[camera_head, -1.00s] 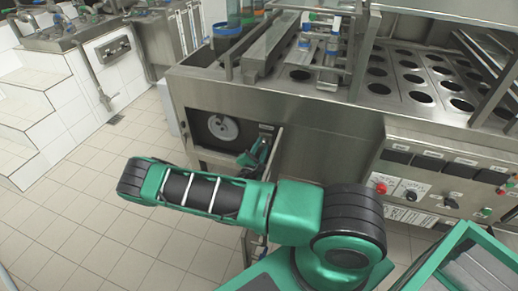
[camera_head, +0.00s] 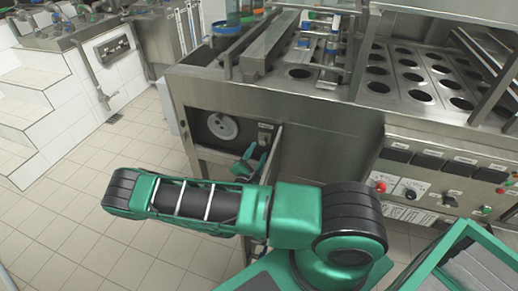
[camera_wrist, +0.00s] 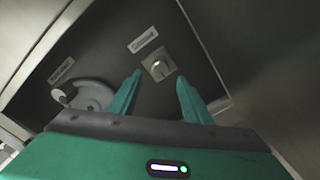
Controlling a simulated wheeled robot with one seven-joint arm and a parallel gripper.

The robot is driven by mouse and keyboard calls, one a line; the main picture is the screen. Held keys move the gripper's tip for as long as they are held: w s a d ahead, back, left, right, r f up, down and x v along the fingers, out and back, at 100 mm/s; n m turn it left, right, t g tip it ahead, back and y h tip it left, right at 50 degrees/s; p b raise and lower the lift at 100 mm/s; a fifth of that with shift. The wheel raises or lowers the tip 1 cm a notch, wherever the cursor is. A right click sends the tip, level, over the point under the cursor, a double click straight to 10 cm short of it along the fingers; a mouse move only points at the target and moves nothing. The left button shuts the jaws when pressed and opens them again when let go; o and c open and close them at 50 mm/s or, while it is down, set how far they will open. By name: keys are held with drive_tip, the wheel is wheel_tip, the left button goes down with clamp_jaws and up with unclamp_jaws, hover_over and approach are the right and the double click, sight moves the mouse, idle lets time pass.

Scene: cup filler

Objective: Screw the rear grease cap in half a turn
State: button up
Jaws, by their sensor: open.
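A small pale metal fitting on a square plate (camera_wrist: 159,66) sits on the dark panel in the wrist view. It has a narrow bar or slot across its middle. I take it for the grease cap, but its label is unreadable. It also shows small in the head view (camera_head: 265,138), at the right of the recess. My gripper (camera_wrist: 160,80) is open and empty. Its two green fingers point at the panel, one on each side of the fitting in the picture, and appear short of it. In the head view my gripper (camera_head: 247,160) is at the recess opening, below the fitting.
A round grey handwheel (camera_wrist: 92,96) with a knob is left of the fitting; it also shows in the head view (camera_head: 222,127). An open metal door panel (camera_head: 271,156) stands close on the right of my gripper. The tiled floor (camera_head: 75,225) at left is free.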

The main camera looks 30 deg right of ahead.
drive_tip(key=shift+v, duration=2.8)
drive_tip(key=s+a+r+m+g+y, duration=0.2)
drive_tip(key=s+a+r+m+y, duration=0.25)
drive_tip(key=r, duration=0.65)
drive_tip(key=s+a+r+m+g+y, duration=0.1)
drive_tip(key=s+r+m+g+y, duration=0.1)
drive_tip(key=s+r+m+y, duration=0.65)
drive_tip(key=a+r+m+g+y, duration=0.1)
drive_tip(key=a+r+m+g, duration=0.25)
drive_tip(key=r, duration=1.05)
drive_tip(key=s+d+f+m+g, duration=0.1)
drive_tip(key=s+d+m+g, duration=0.1)
drive_tip(key=s+d, duration=0.3)
drive_tip(key=s+d+f+m+g, duration=0.1)
drive_tip(key=s+d+m, duration=0.3)
drive_tip(key=s, duration=0.7)
drive_tip(key=shift+s+d+m+g, duration=0.35)
drive_tip(key=shift+s+d, duration=0.05)
drive_tip(key=shift+d, duration=0.8)
